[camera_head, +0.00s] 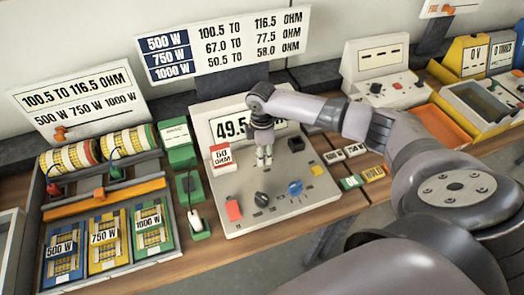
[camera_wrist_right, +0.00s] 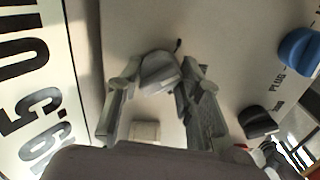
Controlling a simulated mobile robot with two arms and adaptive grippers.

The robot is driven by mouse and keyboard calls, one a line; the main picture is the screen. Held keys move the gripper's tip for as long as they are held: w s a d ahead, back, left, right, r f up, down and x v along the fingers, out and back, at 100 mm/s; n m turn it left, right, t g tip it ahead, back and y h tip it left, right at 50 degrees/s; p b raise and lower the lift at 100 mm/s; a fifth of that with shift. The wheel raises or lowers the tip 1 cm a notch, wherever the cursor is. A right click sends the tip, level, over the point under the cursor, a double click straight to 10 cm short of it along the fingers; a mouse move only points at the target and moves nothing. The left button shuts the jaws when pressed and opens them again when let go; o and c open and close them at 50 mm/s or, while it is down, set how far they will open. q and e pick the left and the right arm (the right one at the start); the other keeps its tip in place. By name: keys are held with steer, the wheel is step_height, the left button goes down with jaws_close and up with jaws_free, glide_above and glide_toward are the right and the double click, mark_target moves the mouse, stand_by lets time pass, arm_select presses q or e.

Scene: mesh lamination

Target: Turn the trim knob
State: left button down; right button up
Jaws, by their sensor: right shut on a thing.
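A pale instrument panel (camera_head: 298,166) with a lit display (camera_head: 230,125) reading 49.5, partly covered by my arm, stands mid-bench. My right gripper (camera_head: 264,160) points down at the panel face. In the right wrist view, the gripper (camera_wrist_right: 158,84) is shut on a small grey knob (camera_wrist_right: 158,70) between its fingertips. I take this for the trim knob; in the head view it is hidden at the fingertips. A blue knob (camera_head: 295,187) and a dark knob (camera_head: 262,199) sit lower on the panel. My left gripper is not in view.
A red "50 ohm" card (camera_head: 221,155) stands left of the gripper. A black block (camera_head: 296,144) and a yellow button (camera_head: 316,169) are to its right. A tray (camera_head: 62,215) with wound coils lies left; other instruments (camera_head: 385,75) stand right.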

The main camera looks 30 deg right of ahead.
steer(key=o, duration=1.2)
steer(key=shift+c, duration=0.2)
steer(key=shift+r, duration=0.1)
step_height(320, 180, up, 12)
stand_by(0.3)
